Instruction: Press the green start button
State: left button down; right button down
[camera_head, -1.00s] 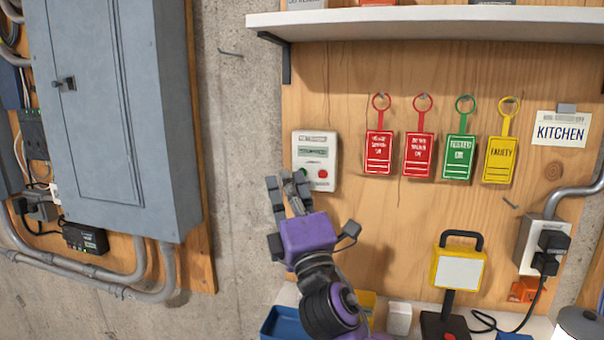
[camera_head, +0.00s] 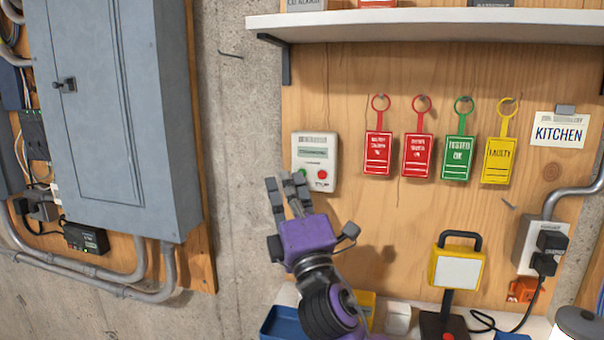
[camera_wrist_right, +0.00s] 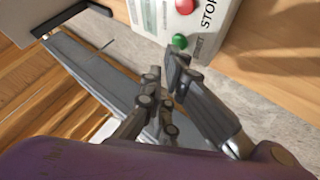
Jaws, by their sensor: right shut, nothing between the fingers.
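A white control box (camera_head: 327,154) with a small display hangs on the wooden panel. Its green button (camera_wrist_right: 180,41) shows clearly in the right wrist view, beside the word START or RESET, which I cannot read surely. In the head view the green button is small and partly hidden by my fingers. The red stop button (camera_head: 322,174) is to its right. My right gripper (camera_head: 286,182) is shut and empty, at the box's lower left. In the right wrist view its fingertips (camera_wrist_right: 167,74) are just below the green button; I cannot tell whether they touch. My left gripper is not in view.
Red, green and yellow tags (camera_head: 459,158) hang right of the box. A grey cabinet (camera_head: 110,110) is at left, a white shelf (camera_head: 430,27) above. A yellow work lamp (camera_head: 457,268) and blue bin (camera_head: 282,322) stand below. Bare concrete lies left of the box.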

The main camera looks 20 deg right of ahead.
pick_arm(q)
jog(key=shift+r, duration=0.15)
pick_arm(e)
jog(key=shift+s+a, duration=0.2)
jog(key=shift+s, duration=0.1)
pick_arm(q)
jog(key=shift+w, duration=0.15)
